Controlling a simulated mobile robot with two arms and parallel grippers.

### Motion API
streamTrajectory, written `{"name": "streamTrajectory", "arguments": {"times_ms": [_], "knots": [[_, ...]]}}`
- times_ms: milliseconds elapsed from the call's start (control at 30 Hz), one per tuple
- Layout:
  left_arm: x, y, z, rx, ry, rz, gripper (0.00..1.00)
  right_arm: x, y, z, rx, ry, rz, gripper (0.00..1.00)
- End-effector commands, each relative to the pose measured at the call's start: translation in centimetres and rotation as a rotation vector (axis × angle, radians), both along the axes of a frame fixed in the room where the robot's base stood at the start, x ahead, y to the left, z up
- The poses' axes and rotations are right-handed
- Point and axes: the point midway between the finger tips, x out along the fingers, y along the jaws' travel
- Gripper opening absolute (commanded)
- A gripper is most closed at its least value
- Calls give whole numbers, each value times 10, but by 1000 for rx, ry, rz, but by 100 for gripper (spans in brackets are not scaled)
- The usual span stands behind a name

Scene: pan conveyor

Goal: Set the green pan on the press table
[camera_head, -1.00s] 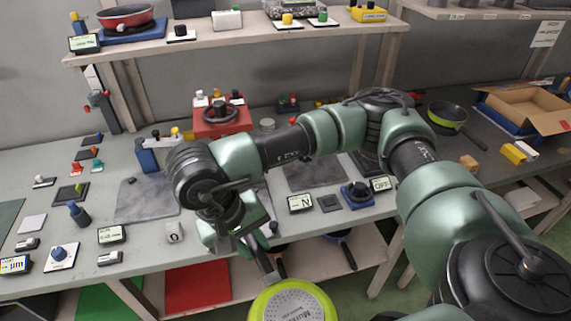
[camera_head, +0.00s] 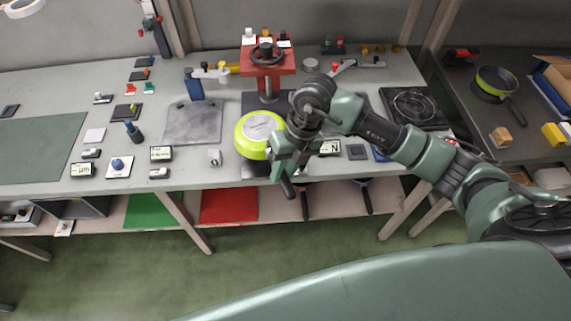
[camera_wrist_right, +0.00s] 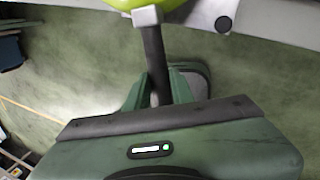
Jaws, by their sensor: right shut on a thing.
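The green pan (camera_head: 258,132) shows its lime side and a grey disc with lettering, so its underside faces my head camera. It is at the front of the grey table (camera_head: 230,176), before the red press (camera_head: 268,62). I cannot tell whether it touches the table. My right gripper (camera_head: 283,168) is shut on the pan's dark handle (camera_head: 287,188), which points toward the front edge. In the right wrist view the handle (camera_wrist_right: 153,60) runs between the fingers (camera_wrist_right: 158,92), with a lime edge (camera_wrist_right: 145,4) at the top. My left gripper is not in view.
A grey plate (camera_head: 193,123) lies left of the pan. Small displays (camera_head: 161,154) and blocks line the front edge. A black burner plate (camera_head: 413,106) is at the right. Another green-rimmed pan (camera_head: 493,84) stands on the dark right bench.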

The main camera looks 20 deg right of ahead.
Motion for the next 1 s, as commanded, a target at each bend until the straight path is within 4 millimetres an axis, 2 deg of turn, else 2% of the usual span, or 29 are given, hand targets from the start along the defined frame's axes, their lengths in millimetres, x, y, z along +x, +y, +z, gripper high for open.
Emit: {"name": "streamTrajectory", "arguments": {"times_ms": [100, 200, 367, 800, 1000], "knots": [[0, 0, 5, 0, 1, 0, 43, 1, -4, -2, 2, -3, -122, 0], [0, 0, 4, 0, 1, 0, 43, 2, -6, -5, 3, -3, -163, 0], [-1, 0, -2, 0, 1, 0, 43, 2, -6, -13, 2, -3, -170, 0], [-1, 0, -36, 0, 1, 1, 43, 2, -6, -58, 1, -3, -166, 0], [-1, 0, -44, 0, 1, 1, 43, 2, -6, -68, 1, -2, -165, 0]]}}
